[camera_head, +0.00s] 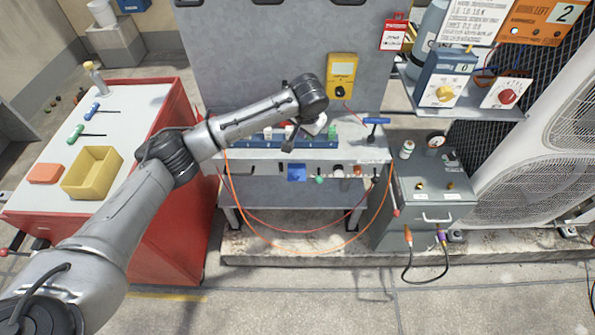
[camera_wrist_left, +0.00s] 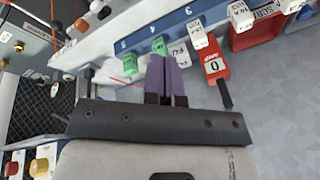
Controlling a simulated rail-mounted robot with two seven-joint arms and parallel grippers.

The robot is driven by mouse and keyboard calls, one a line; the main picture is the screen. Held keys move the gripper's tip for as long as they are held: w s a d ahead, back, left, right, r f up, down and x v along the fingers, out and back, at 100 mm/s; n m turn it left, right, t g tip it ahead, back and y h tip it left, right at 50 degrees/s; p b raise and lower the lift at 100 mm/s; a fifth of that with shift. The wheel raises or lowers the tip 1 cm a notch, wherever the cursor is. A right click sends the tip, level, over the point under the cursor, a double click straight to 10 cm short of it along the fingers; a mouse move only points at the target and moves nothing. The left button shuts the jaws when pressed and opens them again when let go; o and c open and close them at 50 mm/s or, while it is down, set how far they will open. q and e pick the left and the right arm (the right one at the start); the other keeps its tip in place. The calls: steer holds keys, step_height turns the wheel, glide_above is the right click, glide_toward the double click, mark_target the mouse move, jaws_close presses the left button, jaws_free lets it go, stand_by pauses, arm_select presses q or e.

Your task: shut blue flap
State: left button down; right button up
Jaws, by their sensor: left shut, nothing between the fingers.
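A small blue square piece (camera_head: 297,172), which looks like the blue flap, is on the front face of the grey bench in the head view. I cannot tell how far open it stands. My left gripper (camera_head: 288,145) is above the bench's blue strip, a little above and left of the blue piece and apart from it. In the left wrist view its two purple fingers (camera_wrist_left: 168,62) are together with nothing between them. They point at the numbered blue strip (camera_wrist_left: 165,32). The blue flap cannot be made out for sure there. My right gripper is not in view.
Small green blocks (camera_wrist_left: 130,62) and a red block marked 0 (camera_wrist_left: 213,65) sit close to the fingers. Orange and red hoses (camera_head: 240,200) loop below the bench. A red cart (camera_head: 170,215) stands left, a grey box (camera_head: 405,215) right.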

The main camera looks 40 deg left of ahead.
mark_target(297, 173)
arm_select(q)
steer(key=f+n+g+b, duration=0.1)
steer(key=f+n, duration=0.1)
steer(key=f, duration=0.3)
steer(key=s+f+n+h+b, duration=0.1)
steer(key=f+n+b, duration=0.1)
steer(key=f, duration=0.4)
steer(key=s+f+n+g+b, duration=0.1)
steer(key=f+n+b, duration=0.1)
steer(key=f, duration=0.3)
steer(key=shift+a+f+n+g+h, duration=0.15)
steer(key=shift+a+n+g+h, duration=0.2)
steer(key=shift+n, duration=0.35)
